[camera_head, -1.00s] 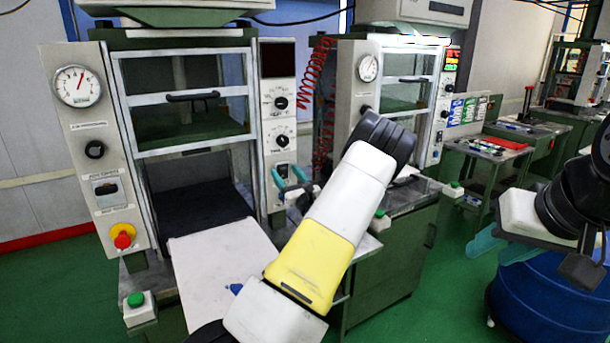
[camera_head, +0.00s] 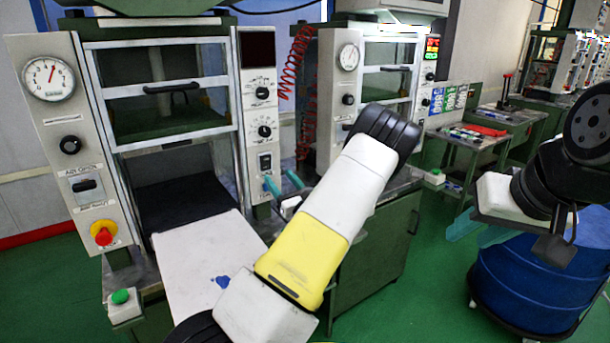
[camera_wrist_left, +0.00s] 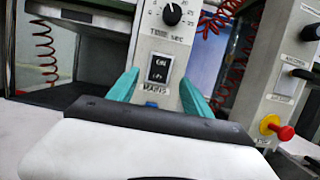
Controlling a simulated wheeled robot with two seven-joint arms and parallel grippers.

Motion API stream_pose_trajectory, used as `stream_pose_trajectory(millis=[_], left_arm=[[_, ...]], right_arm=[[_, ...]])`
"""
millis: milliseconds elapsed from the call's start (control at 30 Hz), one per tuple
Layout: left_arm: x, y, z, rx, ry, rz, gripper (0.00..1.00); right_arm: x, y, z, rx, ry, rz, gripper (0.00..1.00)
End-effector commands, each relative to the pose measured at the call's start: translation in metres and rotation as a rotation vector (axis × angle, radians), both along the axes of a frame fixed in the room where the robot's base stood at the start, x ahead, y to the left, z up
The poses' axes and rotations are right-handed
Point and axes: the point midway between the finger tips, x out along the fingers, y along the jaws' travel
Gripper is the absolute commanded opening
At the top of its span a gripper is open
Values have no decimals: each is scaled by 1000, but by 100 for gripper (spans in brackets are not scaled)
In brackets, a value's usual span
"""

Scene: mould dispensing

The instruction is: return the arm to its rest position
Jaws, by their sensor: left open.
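My left arm, white with a yellow band, crosses the middle of the head view. Its gripper (camera_head: 281,182) shows teal fingertips beyond the arm, in front of the near press's control panel; the arm hides the rest. In the left wrist view the two teal fingers (camera_wrist_left: 158,92) stand apart with nothing between them, with a black switch on the panel behind them. My right gripper (camera_head: 480,230) is at the right side of the head view, teal fingers pointing left, above a blue drum; its opening is unclear.
The near press (camera_head: 160,100) stands at left with a pale board (camera_head: 200,262) in front, bearing a small blue piece (camera_head: 222,281). A second press (camera_head: 385,75) stands behind my left arm. The blue drum (camera_head: 530,290) is at lower right. Green floor (camera_head: 430,290) is clear between.

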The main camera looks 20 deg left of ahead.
Motion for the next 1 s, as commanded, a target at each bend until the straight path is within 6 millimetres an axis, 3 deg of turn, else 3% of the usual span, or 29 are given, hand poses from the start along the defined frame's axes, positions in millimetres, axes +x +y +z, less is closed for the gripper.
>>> stream_pose_trajectory(millis=[167,333,533,767,1000], left_arm=[[-24,25,14,-110,-50,113,58],[-79,64,29,-352,-147,334,58],[-149,82,30,-669,-263,575,58],[-216,66,26,-1046,-396,795,58],[-266,20,31,-1452,-537,959,58]], right_arm=[[0,0,0,0,0,0,36],[0,0,0,0,0,0,36],[0,0,0,0,0,0,36],[0,0,0,0,0,0,36],[0,0,0,0,0,0,36]])
